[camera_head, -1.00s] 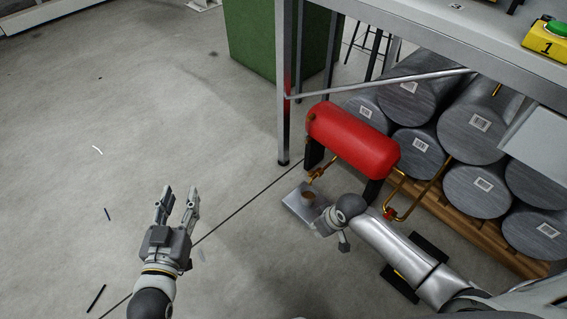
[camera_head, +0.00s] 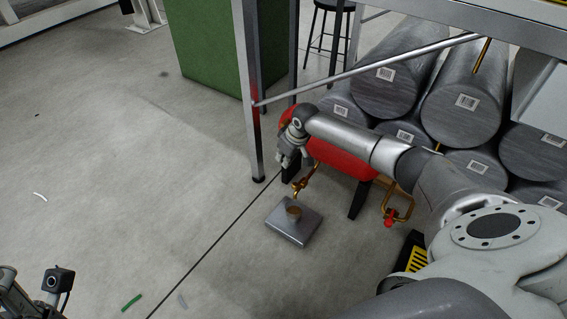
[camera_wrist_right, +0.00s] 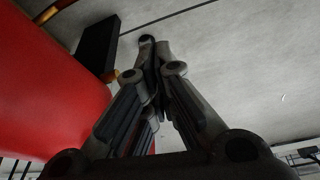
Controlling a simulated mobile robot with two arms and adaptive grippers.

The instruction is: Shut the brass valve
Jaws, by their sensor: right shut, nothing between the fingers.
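The brass valve (camera_head: 304,183) is a small tap low at the near end of the red tank (camera_head: 340,160). My right gripper (camera_head: 288,160) points down in front of the tank's left end, just above and left of the valve. It is shut and empty; its fingers (camera_wrist_right: 152,50) meet in the right wrist view, with the tank (camera_wrist_right: 45,90) close at left. A small brass part (camera_wrist_right: 130,76) shows behind the fingers there. Whether they touch the valve I cannot tell. My left gripper (camera_head: 50,285) is partly cut off at the lower left; its fingers are unclear.
A grey plate with a small cup (camera_head: 293,213) stands on the floor below the valve. A brass pipe with a red handle (camera_head: 388,220) is right of it. The table's metal leg (camera_head: 250,130) stands left of the tank, grey cylinders (camera_head: 460,110) behind.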

